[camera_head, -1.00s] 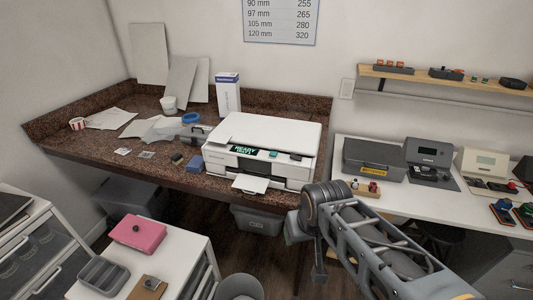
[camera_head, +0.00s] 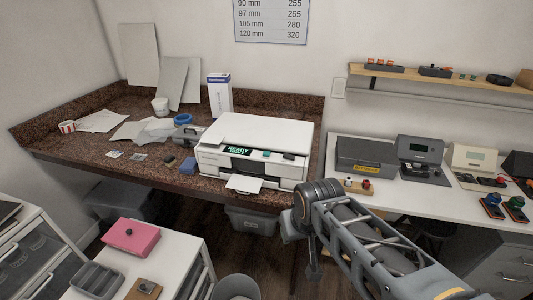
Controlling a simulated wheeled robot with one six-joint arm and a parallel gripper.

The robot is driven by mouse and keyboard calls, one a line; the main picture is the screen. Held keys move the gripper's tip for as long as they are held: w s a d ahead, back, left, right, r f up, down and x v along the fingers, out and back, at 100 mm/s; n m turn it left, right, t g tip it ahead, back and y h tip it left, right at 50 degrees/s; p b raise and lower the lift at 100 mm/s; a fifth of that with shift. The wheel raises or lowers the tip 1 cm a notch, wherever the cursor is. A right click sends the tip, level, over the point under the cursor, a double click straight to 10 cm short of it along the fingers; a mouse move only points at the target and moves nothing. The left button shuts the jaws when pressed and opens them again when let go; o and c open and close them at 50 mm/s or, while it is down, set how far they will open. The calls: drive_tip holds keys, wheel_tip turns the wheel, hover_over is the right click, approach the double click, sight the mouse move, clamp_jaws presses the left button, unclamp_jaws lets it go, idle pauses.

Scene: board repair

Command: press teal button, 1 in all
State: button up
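A white printer (camera_head: 258,132) stands on the brown speckled counter. Its front panel has a green lit display reading "READY" (camera_head: 237,150). A small teal button (camera_head: 267,154) sits right of the display, with a dark button (camera_head: 289,156) further right. My arm reaches in from the lower right, its dark round joint in front of the counter's right end. My gripper (camera_head: 314,270) seems to be the narrow grey part hanging below that joint, lower than the printer and to its right. It is apart from the teal button. Its fingers are too unclear to tell open from shut.
A paper tray (camera_head: 244,184) juts from the printer's front. A blue and white box (camera_head: 219,95) stands behind its left end. A white bench (camera_head: 400,195) with grey cases is at right. A white cart (camera_head: 178,250) with a pink box (camera_head: 131,237) is at lower left.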

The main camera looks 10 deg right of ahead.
clamp_jaws()
idle(0.3)
idle(1.1)
